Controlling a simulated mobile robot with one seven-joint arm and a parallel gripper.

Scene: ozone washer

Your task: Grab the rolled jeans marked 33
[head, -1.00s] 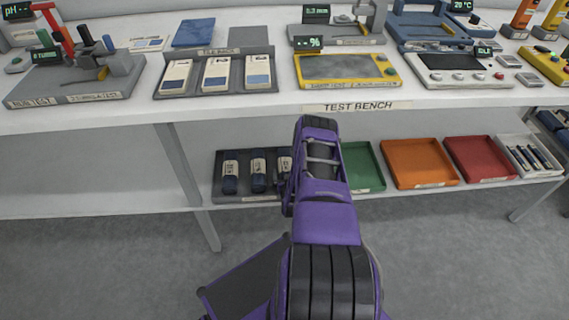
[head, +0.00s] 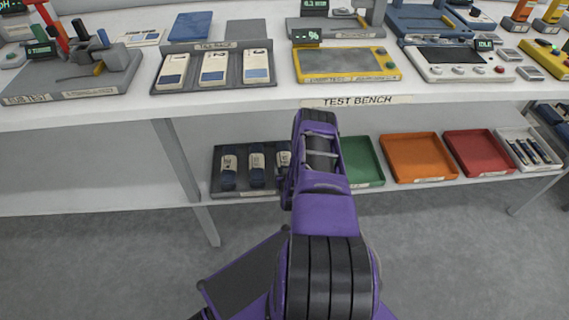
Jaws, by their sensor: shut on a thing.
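Three dark blue rolls with pale label bands lie in a dark grey tray (head: 256,197) on the lower shelf under the bench. They are the left roll (head: 229,168), the middle roll (head: 257,167) and the right roll (head: 284,158), which is partly covered by my purple and black arm. The numbers on the bands are too small to read, so I cannot tell which is marked 33. My arm reaches forward to the right end of this tray. The jaws of my gripper are hidden behind the arm, and their contact with a roll does not show.
A green tray (head: 366,181), an orange tray (head: 419,178) and a red tray (head: 483,170) stand right of my arm. A pale tray (head: 541,166) holds dark, pen-like items. The white test bench (head: 230,107) overhangs the shelf. A grey bench leg (head: 177,161) stands left.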

